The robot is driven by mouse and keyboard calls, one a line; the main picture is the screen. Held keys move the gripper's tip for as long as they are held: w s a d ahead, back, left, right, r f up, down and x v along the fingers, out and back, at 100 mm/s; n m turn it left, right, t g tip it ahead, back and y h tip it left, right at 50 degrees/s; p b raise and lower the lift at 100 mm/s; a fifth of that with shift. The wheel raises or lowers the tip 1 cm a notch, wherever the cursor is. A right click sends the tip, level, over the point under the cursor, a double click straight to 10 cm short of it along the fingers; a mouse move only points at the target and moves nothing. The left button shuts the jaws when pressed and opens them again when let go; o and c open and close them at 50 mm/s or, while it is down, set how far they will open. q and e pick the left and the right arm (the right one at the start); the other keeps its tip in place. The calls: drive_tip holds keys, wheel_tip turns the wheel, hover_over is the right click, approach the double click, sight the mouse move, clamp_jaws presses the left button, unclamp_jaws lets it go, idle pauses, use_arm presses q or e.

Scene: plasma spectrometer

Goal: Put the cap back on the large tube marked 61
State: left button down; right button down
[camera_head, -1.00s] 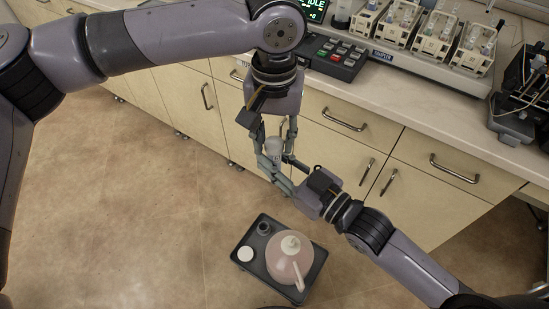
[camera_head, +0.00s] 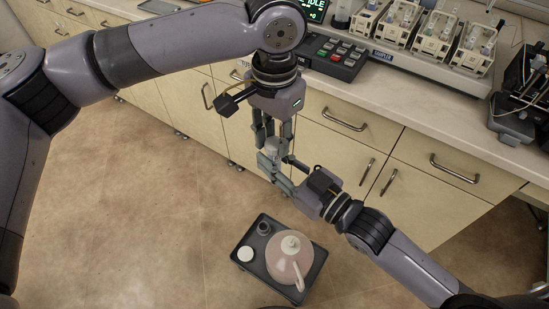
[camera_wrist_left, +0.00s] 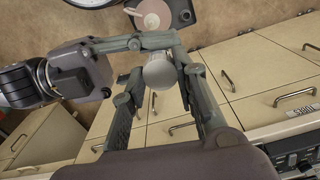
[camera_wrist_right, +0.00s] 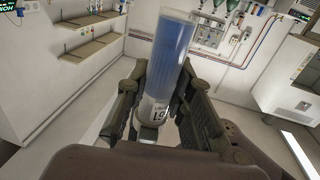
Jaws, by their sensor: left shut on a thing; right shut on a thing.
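The large tube (camera_wrist_right: 171,55) shows in the right wrist view, blue inside with a clear end and a white label marked 61, which appears upside down. My right gripper (camera_head: 272,166) is shut on the tube; its fingers flank the label end in the right wrist view (camera_wrist_right: 160,100). My left gripper (camera_head: 266,127) is directly above the right one. It is shut on the pale round cap (camera_wrist_left: 160,72), seen from above between its fingers in the left wrist view. The cap is over the tube's end, but I cannot tell whether it is seated.
A dark tray (camera_head: 284,285) below holds a pinkish bottle (camera_head: 289,259), a white disc (camera_head: 245,254) and a small dark container (camera_head: 263,228). Cabinet drawers (camera_head: 330,135) stand close behind the grippers. The bench above carries a keypad (camera_head: 333,58) and a sample rack (camera_head: 430,65).

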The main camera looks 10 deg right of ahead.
use_arm(q)
drive_tip(key=m, duration=0.3)
drive_tip(key=shift+m, duration=0.4)
drive_tip(key=m, duration=0.3)
drive_tip(key=shift+m, duration=0.4)
drive_tip(key=m, duration=0.5)
drive_tip(key=shift+a+m, duration=0.1)
drive_tip(key=shift+m, duration=0.2)
drive_tip(key=c, duration=1.3)
unclamp_jaws()
drive_tip(key=shift+r, duration=0.1)
drive_tip(key=shift+r, duration=2.15)
